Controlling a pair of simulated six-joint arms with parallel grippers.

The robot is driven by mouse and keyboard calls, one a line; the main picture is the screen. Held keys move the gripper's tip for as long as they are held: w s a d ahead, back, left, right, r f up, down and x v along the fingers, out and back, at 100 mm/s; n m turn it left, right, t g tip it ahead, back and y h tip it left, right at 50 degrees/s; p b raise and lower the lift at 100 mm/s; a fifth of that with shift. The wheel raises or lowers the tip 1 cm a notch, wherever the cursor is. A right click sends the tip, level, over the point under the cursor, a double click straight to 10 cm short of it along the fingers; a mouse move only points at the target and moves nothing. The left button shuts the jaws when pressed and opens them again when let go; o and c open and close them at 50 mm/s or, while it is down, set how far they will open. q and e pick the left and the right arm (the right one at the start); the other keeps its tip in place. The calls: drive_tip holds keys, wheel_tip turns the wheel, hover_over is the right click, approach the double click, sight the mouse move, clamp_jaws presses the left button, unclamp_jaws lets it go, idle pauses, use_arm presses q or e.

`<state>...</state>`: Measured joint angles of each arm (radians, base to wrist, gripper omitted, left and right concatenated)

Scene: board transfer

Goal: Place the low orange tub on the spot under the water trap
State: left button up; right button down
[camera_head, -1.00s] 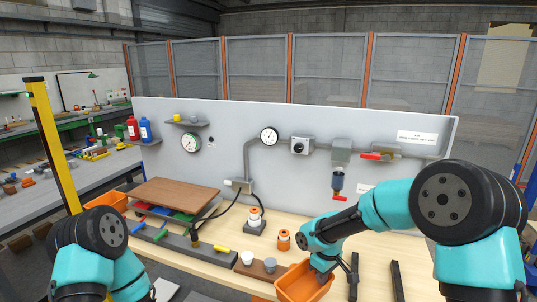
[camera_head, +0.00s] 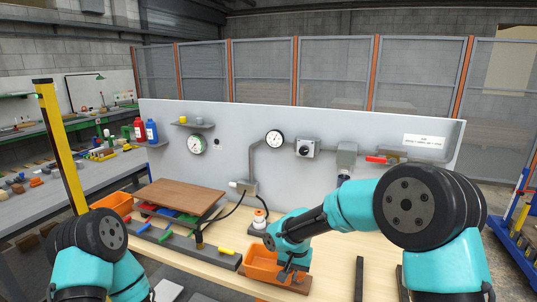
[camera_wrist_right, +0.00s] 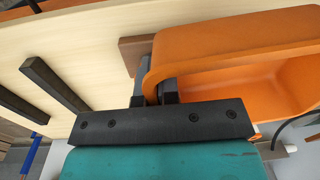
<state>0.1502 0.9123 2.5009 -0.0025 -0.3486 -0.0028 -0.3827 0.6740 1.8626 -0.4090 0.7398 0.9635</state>
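The low orange tub (camera_head: 259,262) is at the front of the bench in the head view. It also fills the upper right of the right wrist view (camera_wrist_right: 235,42). My right gripper (camera_head: 288,275) is shut on the tub's wall; in the wrist view its dark fingers (camera_wrist_right: 160,92) lie on either side of that wall. The grey head of the water trap (camera_head: 347,154) is on the upright panel; its lower part and the spot beneath are hidden behind my right arm. Only a dark bit of my left gripper (camera_head: 151,295) shows at the bottom edge, its opening unclear.
A white-and-orange container (camera_head: 260,218) stands behind the tub. Dark bars (camera_head: 359,278) lie to the right, with bare bench around them. A brown board (camera_head: 180,194) lies at left.

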drive_tip(key=shift+a, duration=0.2)
drive_tip(key=d, duration=1.4)
wheel_tip(320, 180, up, 5)
drive_tip(key=a+n, duration=0.2)
drive_tip(key=n, duration=0.6)
drive_tip(key=s+f+n, duration=0.1)
drive_tip(key=f+n, duration=0.1)
drive_tip(key=f, duration=0.1)
drive_tip(key=d+f+n, duration=0.1)
drive_tip(key=f+n, duration=0.1)
drive_tip(key=f, duration=0.2)
drive_tip(key=s+d+f+n, duration=0.1)
drive_tip(key=f+n, duration=0.1)
drive_tip(key=f, duration=0.1)
drive_tip(key=shift+s+f+g, duration=0.2)
drive_tip(key=shift+s+g, duration=0.1)
drive_tip(key=shift+g, duration=0.1)
